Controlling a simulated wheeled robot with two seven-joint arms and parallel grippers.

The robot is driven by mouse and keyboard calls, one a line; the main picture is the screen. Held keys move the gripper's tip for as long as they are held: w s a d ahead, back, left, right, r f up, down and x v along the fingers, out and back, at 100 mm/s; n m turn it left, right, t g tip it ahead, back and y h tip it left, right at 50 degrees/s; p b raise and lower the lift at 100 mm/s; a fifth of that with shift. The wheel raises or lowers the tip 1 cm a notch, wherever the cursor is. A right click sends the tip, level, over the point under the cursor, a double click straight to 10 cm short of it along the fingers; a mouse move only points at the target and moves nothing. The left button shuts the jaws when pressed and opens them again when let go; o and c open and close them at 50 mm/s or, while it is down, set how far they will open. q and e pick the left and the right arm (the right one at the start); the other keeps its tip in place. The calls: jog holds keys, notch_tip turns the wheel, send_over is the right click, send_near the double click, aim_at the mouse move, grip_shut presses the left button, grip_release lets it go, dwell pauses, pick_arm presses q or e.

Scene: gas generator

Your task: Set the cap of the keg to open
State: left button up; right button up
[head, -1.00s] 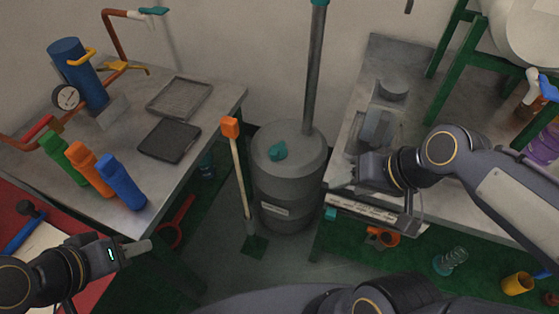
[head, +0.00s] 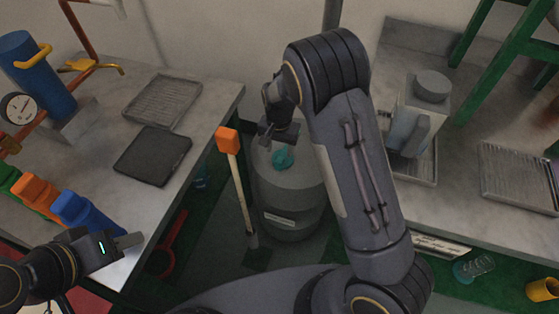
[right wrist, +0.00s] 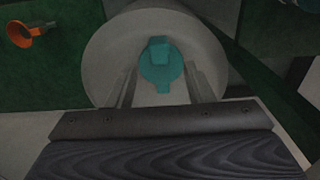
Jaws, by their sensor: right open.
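The keg (head: 290,205) is a grey drum standing on the floor between the two tables. Its teal cap (head: 283,158) sits on the lid, with a raised block on top and a small tab at its edge. In the right wrist view the cap (right wrist: 162,66) lies ahead, between the lines of the two fingers. My right gripper (head: 274,136) is open and empty, just behind the cap in the head view and apart from it. My left gripper (head: 130,240) is over the left table's front edge, far from the keg; its finger gap is not clear.
An orange-headed, long-handled tool (head: 235,170) stands left of the keg. The right table (head: 455,205) holds a grey canister (head: 415,115) and a rack. A grey pipe rises behind the keg.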

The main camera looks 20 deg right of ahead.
aim_at(280, 160)
notch_tip(280, 160, down, 6)
jog(key=shift+s+f, duration=0.1)
jog(key=shift+f, duration=0.15)
grip_shut()
dwell(0.3)
